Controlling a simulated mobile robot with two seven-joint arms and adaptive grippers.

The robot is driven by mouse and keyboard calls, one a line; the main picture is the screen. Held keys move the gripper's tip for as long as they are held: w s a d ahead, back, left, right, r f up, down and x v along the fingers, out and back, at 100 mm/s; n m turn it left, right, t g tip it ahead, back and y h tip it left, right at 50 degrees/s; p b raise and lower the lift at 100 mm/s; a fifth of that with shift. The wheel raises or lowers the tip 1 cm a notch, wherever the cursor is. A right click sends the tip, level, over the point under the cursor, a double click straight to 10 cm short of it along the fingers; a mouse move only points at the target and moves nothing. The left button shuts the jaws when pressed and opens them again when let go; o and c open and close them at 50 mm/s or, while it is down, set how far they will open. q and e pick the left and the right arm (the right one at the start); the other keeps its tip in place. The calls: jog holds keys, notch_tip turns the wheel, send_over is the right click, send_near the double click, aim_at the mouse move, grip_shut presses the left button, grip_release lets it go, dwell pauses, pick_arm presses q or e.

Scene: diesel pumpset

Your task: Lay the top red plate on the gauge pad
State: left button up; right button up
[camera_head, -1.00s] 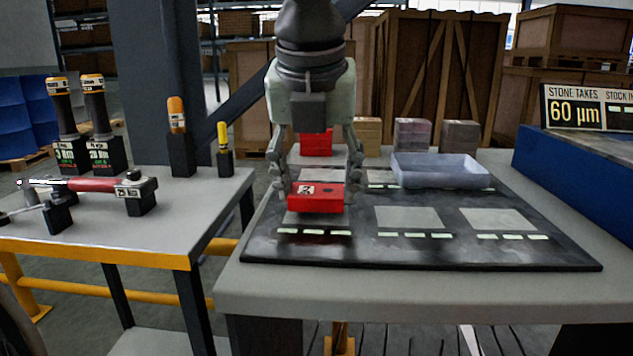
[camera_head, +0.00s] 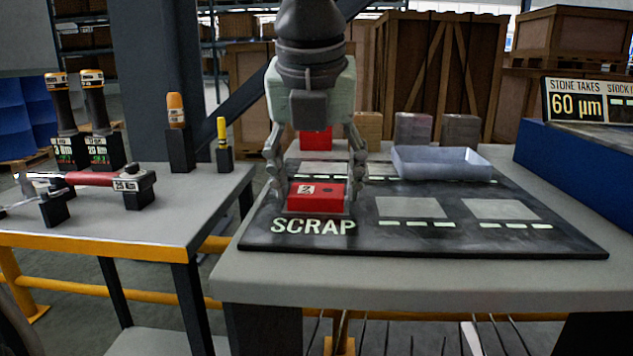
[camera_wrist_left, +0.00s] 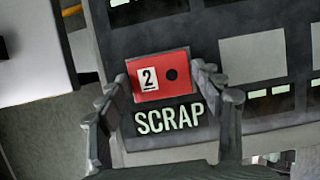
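A red plate (camera_head: 317,196) with a white label reading 2 and a dark hole lies on the front-left pad of the black board (camera_head: 420,245). The word SCRAP shows in front of that pad. The plate also shows in the left wrist view (camera_wrist_left: 163,76). My left gripper (camera_head: 316,190) points down, with one finger on each side of the plate. Its fingers are spread slightly wider than the plate. More red plate material (camera_head: 316,140) shows behind the gripper, partly hidden by it. My right gripper is out of view.
A translucent blue-grey tray (camera_head: 442,176) stands on the board's back right. Brown (camera_head: 367,131) and grey (camera_head: 412,128) blocks stand behind. Two front pads right of the plate are bare. A side table (camera_head: 150,225) at left holds a hammer and several upright tools.

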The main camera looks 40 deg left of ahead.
pick_arm(q)
jog(key=shift+o, duration=1.3)
jog(key=v, duration=1.2)
jog(key=shift+r, duration=0.1)
notch_tip(320, 180, up, 6)
jog(key=p, duration=0.5)
jog(key=shift+w, duration=0.1)
